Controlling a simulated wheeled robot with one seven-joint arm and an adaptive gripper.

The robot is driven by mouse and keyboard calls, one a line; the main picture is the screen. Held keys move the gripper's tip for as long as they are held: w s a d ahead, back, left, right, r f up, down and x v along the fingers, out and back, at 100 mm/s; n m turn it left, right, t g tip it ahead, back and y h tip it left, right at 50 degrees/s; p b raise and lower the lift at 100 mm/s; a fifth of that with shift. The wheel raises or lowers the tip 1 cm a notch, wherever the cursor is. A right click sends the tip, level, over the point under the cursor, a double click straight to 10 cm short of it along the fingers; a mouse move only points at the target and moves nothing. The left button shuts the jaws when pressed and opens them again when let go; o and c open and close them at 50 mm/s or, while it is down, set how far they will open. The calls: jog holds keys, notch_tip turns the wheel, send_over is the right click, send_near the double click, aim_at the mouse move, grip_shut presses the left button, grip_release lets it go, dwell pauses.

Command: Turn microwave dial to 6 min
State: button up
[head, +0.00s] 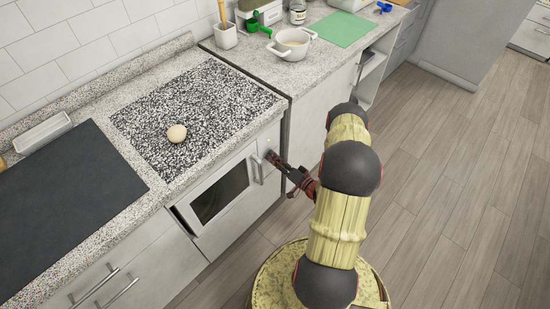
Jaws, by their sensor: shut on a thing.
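The microwave (215,203) is built in under the counter, with a white front, a dark window and a vertical handle (257,170) at the right of its door. Its control panel (266,142) is the narrow strip right of the handle. My gripper (271,157) is at this panel, its fingers shut on the dial. The fingers cover the dial, so its pointer and the minute marks cannot be read. My arm reaches in from the right.
A round pale ball (176,133) lies on the speckled panel (215,110) above the microwave. A dark mat (65,200) lies to the left. A white pot (291,45) and a green board (340,29) are at the back right. The wooden floor (450,190) at right is clear.

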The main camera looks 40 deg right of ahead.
jog(key=shift+r+m+y+p, duration=0.15)
jog(key=shift+m+p, duration=0.35)
jog(key=shift+m, duration=1.8)
jog(key=shift+f+m+y+p, duration=0.15)
jog(key=shift+m+p, duration=0.35)
jog(key=shift+m, duration=1.8)
jog(key=shift+r, duration=0.1)
jog(key=o, duration=1.2)
jog(key=shift+c, duration=0.2)
jog(key=shift+r, duration=0.1)
jog(key=s+d, duration=0.1)
jog(key=s, duration=1.1)
jog(key=shift+r, duration=0.35)
